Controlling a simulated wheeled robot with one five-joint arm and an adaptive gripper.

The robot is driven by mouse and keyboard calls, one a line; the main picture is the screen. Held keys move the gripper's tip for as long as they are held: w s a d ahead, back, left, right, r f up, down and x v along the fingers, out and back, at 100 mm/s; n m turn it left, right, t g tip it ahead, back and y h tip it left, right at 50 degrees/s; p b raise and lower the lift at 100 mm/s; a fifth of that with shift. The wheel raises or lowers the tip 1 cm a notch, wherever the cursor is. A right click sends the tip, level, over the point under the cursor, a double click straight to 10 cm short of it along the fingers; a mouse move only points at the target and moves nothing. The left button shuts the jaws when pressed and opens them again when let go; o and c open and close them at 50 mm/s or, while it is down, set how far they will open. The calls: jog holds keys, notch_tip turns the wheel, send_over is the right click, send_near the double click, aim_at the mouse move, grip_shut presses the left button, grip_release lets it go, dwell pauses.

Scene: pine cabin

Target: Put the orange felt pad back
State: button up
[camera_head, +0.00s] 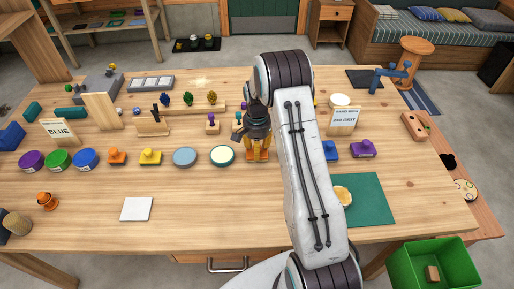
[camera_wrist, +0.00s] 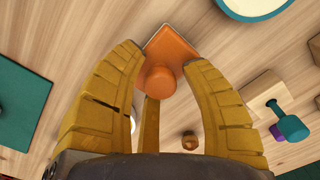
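An orange square piece with a round knob (camera_wrist: 160,82) is in the wrist view, between the fingers of my gripper (camera_wrist: 166,60). The yellow fingers stand apart on both sides of the knob, and I see no clear contact. In the head view my gripper (camera_head: 257,150) points down over the middle of the table, just right of a cream disc (camera_head: 222,156), and hides most of what is under it. Another orange piece with a knob (camera_head: 117,157) stands in the row at left. I cannot tell which is the felt pad.
A yellow knobbed piece (camera_head: 151,157) and a blue-grey disc (camera_head: 185,156) stand in the row. A blue piece (camera_head: 330,150) and a purple piece (camera_head: 362,148) are right of my arm. A green mat (camera_head: 372,205) and a white square (camera_head: 136,209) lie nearer. The front middle is clear.

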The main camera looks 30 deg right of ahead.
jog(key=shift+r, duration=0.1)
jog(key=s+a+r+n+p, duration=0.25)
jog(key=r+p, duration=0.35)
jog(key=r, duration=1.4)
jog(key=s+a+r+n+t, duration=0.2)
jog(key=s+a+r+n, duration=0.1)
jog(key=s+r, duration=0.4)
jog(key=s+a+r+n+t, duration=0.1)
jog(key=s+a+r+n, duration=0.2)
jog(key=s, duration=0.6)
jog(key=shift+s+a+r+n+t+b, duration=0.1)
jog(key=shift+s+a+n+t, duration=0.3)
jog(key=shift+s, duration=1.4)
jog(key=shift+s+a+r+n+t+b, duration=0.1)
jog(key=shift+s+a+n, duration=0.35)
jog(key=shift+s, duration=1.35)
jog(key=shift+s+a+r+n+t+b, duration=0.1)
jog(key=shift+s+a+n+t, duration=0.35)
jog(key=shift+s, duration=1.35)
jog(key=shift+d+g, duration=0.2)
jog(key=shift+g, duration=0.05)
